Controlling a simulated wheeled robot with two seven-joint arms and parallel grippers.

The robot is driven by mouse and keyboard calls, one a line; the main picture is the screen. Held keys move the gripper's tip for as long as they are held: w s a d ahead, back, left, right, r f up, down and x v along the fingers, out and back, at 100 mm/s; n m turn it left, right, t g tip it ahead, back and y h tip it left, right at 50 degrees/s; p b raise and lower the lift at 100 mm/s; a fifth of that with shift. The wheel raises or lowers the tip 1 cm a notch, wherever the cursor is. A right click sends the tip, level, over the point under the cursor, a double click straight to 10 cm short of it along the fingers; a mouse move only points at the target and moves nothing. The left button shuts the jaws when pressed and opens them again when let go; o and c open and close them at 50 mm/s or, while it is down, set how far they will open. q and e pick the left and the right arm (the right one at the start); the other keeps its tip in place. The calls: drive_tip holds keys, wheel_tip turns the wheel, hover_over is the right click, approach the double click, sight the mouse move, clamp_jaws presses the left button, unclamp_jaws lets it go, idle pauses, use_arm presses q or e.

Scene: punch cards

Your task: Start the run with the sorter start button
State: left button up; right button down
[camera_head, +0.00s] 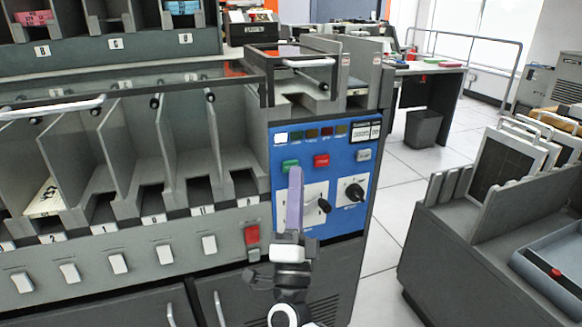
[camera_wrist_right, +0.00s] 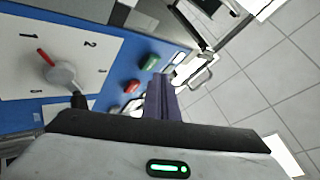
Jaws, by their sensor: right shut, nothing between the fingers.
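The sorter's blue control panel (camera_head: 283,217) faces me in the head view. A green button (camera_head: 290,165), which looks like the start button, sits at its upper left, with a red button (camera_head: 321,160) to its right. My right gripper (camera_head: 295,172) is shut and empty, its long lavender fingers pointing up over the panel. The tips overlap the lower edge of the green button; I cannot tell whether they touch it. In the right wrist view the green button (camera_wrist_right: 149,62) and red button (camera_wrist_right: 132,86) lie left of the shut fingers (camera_wrist_right: 162,80). My left gripper is out of view.
A black rotary knob (camera_head: 354,191) and a grey button (camera_head: 363,155) are on the panel. Card pockets (camera_head: 137,140) line the left. A grey card rack (camera_head: 440,240) stands at right, with open tiled floor between it and the sorter.

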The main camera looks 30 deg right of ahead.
drive_tip(key=shift+w, duration=0.2)
idle(0.5)
drive_tip(key=shift+w+d, duration=0.1)
drive_tip(key=shift+w, duration=0.15)
